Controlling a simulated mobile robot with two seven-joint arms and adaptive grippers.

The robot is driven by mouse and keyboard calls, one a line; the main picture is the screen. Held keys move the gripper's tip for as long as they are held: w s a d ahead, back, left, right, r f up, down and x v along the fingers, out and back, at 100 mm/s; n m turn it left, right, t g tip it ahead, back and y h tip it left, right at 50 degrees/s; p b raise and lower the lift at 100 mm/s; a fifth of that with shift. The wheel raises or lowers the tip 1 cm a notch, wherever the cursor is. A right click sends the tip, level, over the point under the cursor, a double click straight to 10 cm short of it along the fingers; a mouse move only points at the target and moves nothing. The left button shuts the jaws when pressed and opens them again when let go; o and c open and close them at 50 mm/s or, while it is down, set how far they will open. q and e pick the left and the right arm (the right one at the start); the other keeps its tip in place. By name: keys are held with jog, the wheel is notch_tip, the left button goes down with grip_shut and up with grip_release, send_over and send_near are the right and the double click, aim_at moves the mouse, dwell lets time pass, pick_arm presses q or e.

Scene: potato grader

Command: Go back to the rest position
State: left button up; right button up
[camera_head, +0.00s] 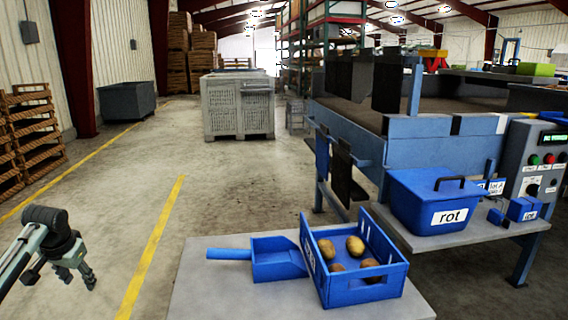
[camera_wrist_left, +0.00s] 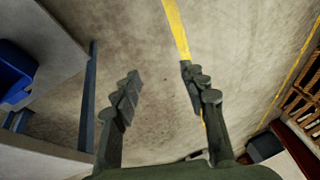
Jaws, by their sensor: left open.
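My left gripper (camera_head: 77,276) hangs over the bare floor at the left of the head view, well left of the grey table. In the left wrist view its two fingers (camera_wrist_left: 163,92) stand apart with only concrete floor between them, so it is open and empty. My right gripper does not show in either view.
A grey table (camera_head: 215,292) holds a blue scoop (camera_head: 278,262) and a blue crate (camera_head: 365,292) with several potatoes. A lidded blue bin marked rot (camera_head: 440,200) stands beside the grader (camera_head: 420,128). Stacked pallets (camera_head: 30,135) stand far left. The floor between is clear.

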pick_arm(q)
jog(key=a+r+n+y, duration=0.1)
jog(key=a+r+y, duration=0.4)
jog(key=a, duration=0.4)
jog(key=s+d+f+m+h, duration=0.1)
jog(key=s+d+f, duration=0.4)
jog(key=d+f, duration=0.4)
jog(key=s+d+f+m+h, duration=0.1)
jog(key=s+d+f+m, duration=0.1)
jog(key=s+d+f, duration=0.55)
jog(key=s+d+f+h, duration=0.2)
jog(key=s+d, duration=0.7)
jog(key=s, duration=0.1)
jog(key=s+d+f+h, duration=0.2)
jog(key=s+d, duration=0.7)
jog(key=p+x, duration=0.1)
jog(key=x, duration=0.1)
jog(key=d+p+x, duration=0.1)
jog(key=x, duration=0.1)
jog(key=shift+s+f, duration=0.1)
jog(key=shift+f, duration=0.1)
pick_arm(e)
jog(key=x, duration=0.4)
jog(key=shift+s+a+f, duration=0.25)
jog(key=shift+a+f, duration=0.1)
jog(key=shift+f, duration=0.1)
